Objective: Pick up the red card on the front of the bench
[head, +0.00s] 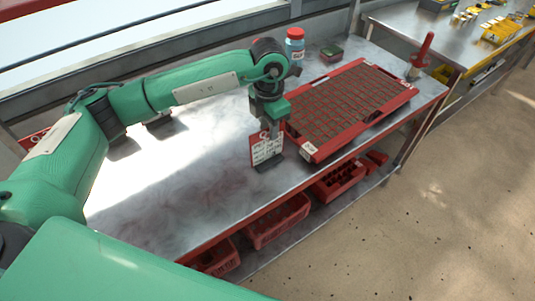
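The red card (266,149), with white printed areas, stands upright near the front edge of the metal bench (190,215). A small dark shape at its foot looks like a stand or a shadow; I cannot tell which. My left gripper (271,124) reaches down from above right at the card's top edge. Its fingertips are small and partly hidden by the card, so I cannot tell whether they are closed on it. My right gripper is not in view.
A red seed tray (310,151) filled with brown cells lies just right of the card. A red-handled tool (423,50) stands at the right end. Red crates (277,226) sit on the lower shelf.

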